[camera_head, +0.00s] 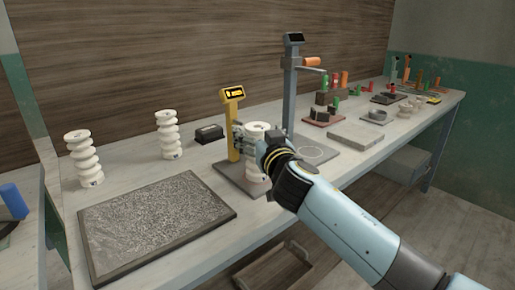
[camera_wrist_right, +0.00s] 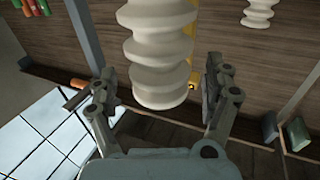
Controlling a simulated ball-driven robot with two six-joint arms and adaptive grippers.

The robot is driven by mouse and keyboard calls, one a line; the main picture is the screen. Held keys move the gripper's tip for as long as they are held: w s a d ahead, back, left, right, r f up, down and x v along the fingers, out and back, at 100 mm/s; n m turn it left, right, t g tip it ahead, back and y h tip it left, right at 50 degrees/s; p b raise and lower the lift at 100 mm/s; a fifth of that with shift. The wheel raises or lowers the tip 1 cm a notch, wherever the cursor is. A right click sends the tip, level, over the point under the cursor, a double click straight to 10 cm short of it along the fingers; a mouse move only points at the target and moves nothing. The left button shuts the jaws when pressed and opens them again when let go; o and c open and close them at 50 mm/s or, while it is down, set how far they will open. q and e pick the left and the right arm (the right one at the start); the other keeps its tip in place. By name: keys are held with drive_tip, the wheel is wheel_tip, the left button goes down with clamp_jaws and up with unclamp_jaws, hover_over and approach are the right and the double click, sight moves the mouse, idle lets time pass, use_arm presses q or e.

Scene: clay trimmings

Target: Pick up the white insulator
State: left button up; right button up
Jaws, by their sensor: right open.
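A white ribbed insulator (camera_head: 256,132) stands upright on the grey plate (camera_head: 228,176) of a scale with a yellow display post. My right gripper (camera_head: 250,143) reaches it from the front right and hides part of it. In the right wrist view the insulator (camera_wrist_right: 158,50) lies between the two spread fingers of my open right gripper (camera_wrist_right: 160,78). A gap shows on each side of it there. Two more white insulators stand on the bench, one at the far left (camera_head: 84,158) and one farther back (camera_head: 168,134). My left gripper is not in view.
A dark-framed textured tray (camera_head: 233,214) lies on the bench at the front left. A black box (camera_head: 209,134) sits behind the scale. A grey post with an orange handle (camera_head: 293,85) stands to the right. A pale slab (camera_head: 356,135) lies beyond it.

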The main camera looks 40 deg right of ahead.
drive_tip(key=shift+w+d, duration=0.15)
drive_tip(key=shift+w, duration=0.4)
drive_tip(key=shift+s, duration=0.1)
drive_tip(key=shift+r, duration=0.1)
clamp_jaws()
